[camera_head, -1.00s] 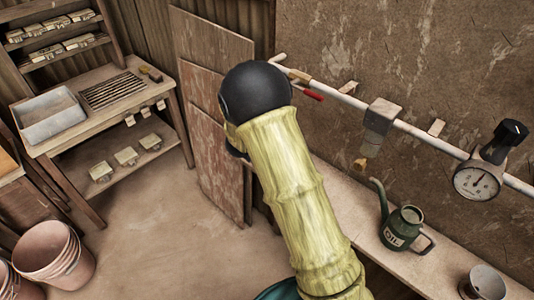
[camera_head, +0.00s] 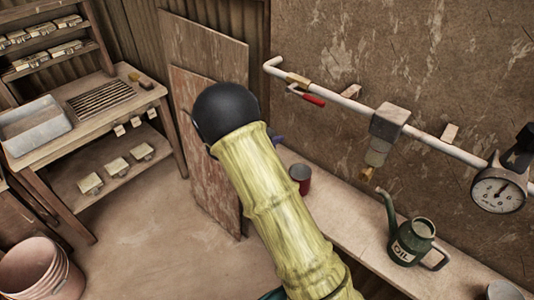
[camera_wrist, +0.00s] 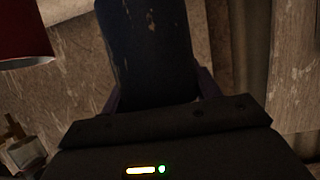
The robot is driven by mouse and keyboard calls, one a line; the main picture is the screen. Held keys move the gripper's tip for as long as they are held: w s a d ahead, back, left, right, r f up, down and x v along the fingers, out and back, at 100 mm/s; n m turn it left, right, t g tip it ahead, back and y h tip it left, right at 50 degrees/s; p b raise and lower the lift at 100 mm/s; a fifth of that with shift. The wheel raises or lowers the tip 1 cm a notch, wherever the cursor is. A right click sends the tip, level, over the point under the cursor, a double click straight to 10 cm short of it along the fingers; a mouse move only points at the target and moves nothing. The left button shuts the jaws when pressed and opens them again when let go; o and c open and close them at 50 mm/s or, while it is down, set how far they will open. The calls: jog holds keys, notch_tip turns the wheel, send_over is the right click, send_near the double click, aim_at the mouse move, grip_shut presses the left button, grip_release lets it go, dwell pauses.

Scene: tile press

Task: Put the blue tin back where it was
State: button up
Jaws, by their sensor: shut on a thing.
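In the wrist view a dark blue tin (camera_wrist: 145,45) fills the upper middle, between the purple fingers of my gripper (camera_wrist: 158,92). My gripper is shut on it. The tin's far end runs out of the picture, and it is in deep shade. In the head view my arm hides the tin and nearly all of my gripper; only a small purple finger part shows beside the arm. A red tin (camera_head: 300,178) stands on the bench along the wall, just right of my arm. Its red side also shows in the wrist view (camera_wrist: 22,30).
The narrow bench (camera_head: 345,205) holds a green oil can (camera_head: 410,240) to the right. Above it runs a white pipe (camera_head: 350,103) with a red-handled valve and a gauge (camera_head: 497,190). Boards lean at the bench's left end. Bench between red tin and can looks clear.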

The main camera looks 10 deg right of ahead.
jog(key=shift+w+f, duration=0.15)
jog(key=shift+f, duration=1.1)
jog(key=shift+a+f, duration=0.1)
jog(key=shift+f, duration=1.75)
jog(key=shift+f, duration=0.15)
jog(key=o, duration=1.1)
jog(key=shift+o, duration=0.2)
